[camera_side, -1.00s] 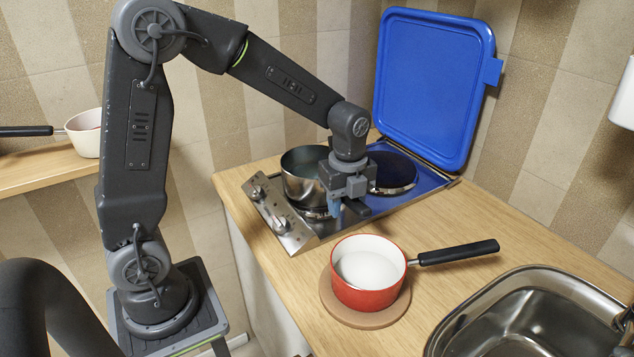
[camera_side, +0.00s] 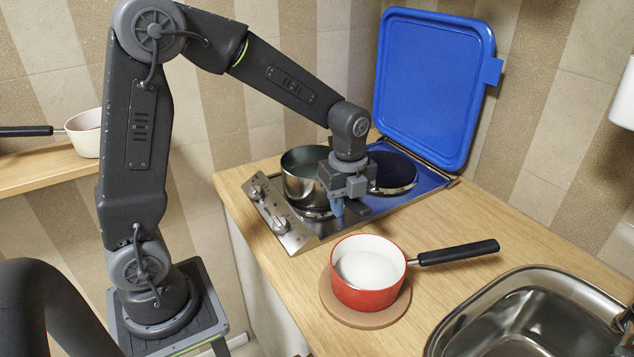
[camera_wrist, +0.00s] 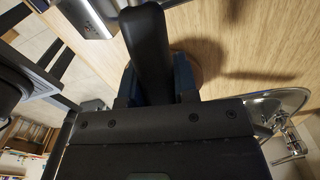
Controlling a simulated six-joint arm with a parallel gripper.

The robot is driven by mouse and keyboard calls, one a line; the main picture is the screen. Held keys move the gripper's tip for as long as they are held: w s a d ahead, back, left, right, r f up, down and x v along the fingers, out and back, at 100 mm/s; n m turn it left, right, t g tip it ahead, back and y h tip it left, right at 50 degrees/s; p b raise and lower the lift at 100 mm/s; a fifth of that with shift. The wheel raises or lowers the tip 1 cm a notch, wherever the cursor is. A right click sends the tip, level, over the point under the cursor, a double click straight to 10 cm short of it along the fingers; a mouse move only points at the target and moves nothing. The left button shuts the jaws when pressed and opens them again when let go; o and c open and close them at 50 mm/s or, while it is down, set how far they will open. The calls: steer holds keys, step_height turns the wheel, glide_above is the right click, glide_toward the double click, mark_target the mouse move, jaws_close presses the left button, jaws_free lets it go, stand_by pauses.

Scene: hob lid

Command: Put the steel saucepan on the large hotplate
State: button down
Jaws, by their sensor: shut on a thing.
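The steel saucepan (camera_side: 297,180) is at the left part of the hob, partly behind my gripper in the side view. It looks upright, over a hotplate mostly hidden below it; I cannot tell whether it touches. My gripper (camera_side: 338,206) is shut on the saucepan's black handle. In the wrist view the handle (camera_wrist: 148,45) runs between the fingers of my gripper (camera_wrist: 155,88). The other hotplate (camera_side: 397,172), dark and wide, is bare on the right, near the lid, and partly hidden by my wrist.
The blue hob lid (camera_side: 432,85) stands open at the back. A sink (camera_side: 535,320) is at front right. A cream pan (camera_side: 86,138) stands on a shelf at left.

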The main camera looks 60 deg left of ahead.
steer(key=shift+r, duration=0.2)
steer(key=shift+r, duration=1.4)
steer(key=shift+r, duration=1.9)
steer(key=shift+w+r, duration=0.1)
steer(key=shift+w, duration=0.3)
steer(key=w+a+m, duration=0.1)
steer(key=w+m, duration=0.3)
steer(key=w, duration=1.1)
step_height(320, 180, down, 6)
steer(key=shift+w+a, duration=0.2)
steer(key=shift+w, duration=0.2)
steer(key=shift+f, duration=0.35)
